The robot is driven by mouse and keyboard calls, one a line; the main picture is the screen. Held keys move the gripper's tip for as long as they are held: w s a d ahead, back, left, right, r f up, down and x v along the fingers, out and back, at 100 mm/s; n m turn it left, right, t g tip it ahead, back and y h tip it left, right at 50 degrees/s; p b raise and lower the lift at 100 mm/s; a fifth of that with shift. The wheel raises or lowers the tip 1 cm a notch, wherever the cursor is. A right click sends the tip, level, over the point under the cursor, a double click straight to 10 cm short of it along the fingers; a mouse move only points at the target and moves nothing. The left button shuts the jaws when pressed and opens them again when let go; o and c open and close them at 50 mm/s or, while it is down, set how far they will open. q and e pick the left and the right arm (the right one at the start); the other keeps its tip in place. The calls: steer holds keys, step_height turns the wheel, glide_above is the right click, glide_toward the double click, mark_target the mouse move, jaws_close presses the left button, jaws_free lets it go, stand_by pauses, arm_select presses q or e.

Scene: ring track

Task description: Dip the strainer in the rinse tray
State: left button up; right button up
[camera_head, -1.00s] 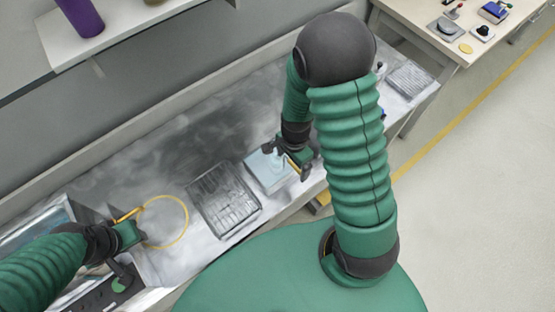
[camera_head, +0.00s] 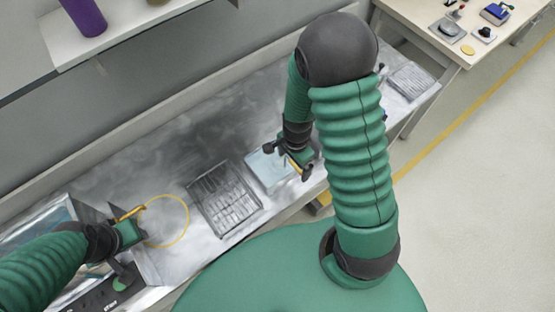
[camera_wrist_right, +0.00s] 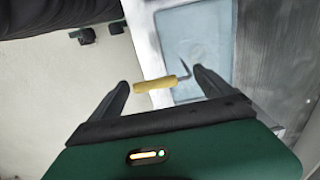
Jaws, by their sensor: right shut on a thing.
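The rinse tray (camera_head: 258,177) is a shallow pale-blue tray on the grey bench; it also shows in the right wrist view (camera_wrist_right: 216,20). My right gripper (camera_head: 290,162) is above its right part. In the right wrist view, a yellow handle with a dark bent neck, which I take as the strainer (camera_wrist_right: 155,86), lies between the right fingertips (camera_wrist_right: 161,82). The neck reaches over the tray; a faint round shape shows there, too unclear to tell how deep it sits. My left gripper (camera_head: 128,228) is beside a yellow hoop (camera_head: 186,211); its fingers are too unclear to judge.
A grey ribbed tray (camera_head: 225,199) stands left of the rinse tray. Another ribbed tray (camera_head: 412,82) is at the bench's far right end. A shelf with a purple cup (camera_head: 84,16) hangs above. A side table (camera_head: 428,28) holds small items.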

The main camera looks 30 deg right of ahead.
step_height(320, 180, up, 9)
steer(key=p, duration=0.8)
stand_by(1.2)
step_height(320, 180, up, 4)
steer(key=p, duration=0.4)
steer(key=shift+f, duration=0.1)
stand_by(0.4)
